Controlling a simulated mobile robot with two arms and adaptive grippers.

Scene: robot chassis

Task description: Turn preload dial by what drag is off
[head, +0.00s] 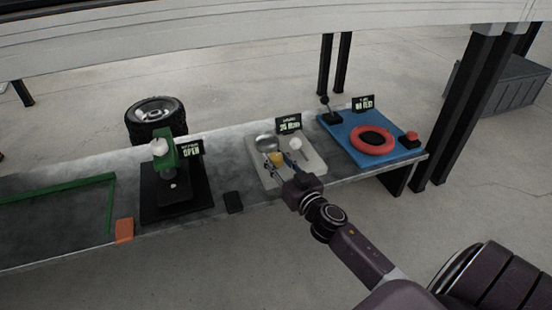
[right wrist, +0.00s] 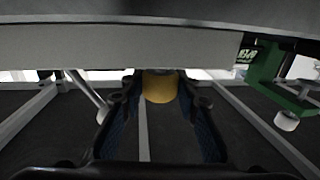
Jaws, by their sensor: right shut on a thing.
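A light grey base plate (head: 310,166) on the bench carries a small yellow dial (head: 277,158), a round metal part (head: 265,142) and a white knob (head: 295,144). A small black sign (head: 288,124) with pale text, seemingly "25" and a unit, stands behind it. My right gripper (head: 281,161) reaches in from the lower right and is shut on the yellow dial. In the right wrist view the yellow dial (right wrist: 160,86) sits between the two blue-padded fingers. The dial's markings cannot be made out. My left gripper is not in view.
A green press-like fixture (head: 166,157) on a black base stands left, its sign reading "OPEN". A blue plate (head: 340,130) with a red ring, lever and red button lies right. A tyre (head: 155,117) stands behind the green fixture. A dark post (head: 460,110) rises right.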

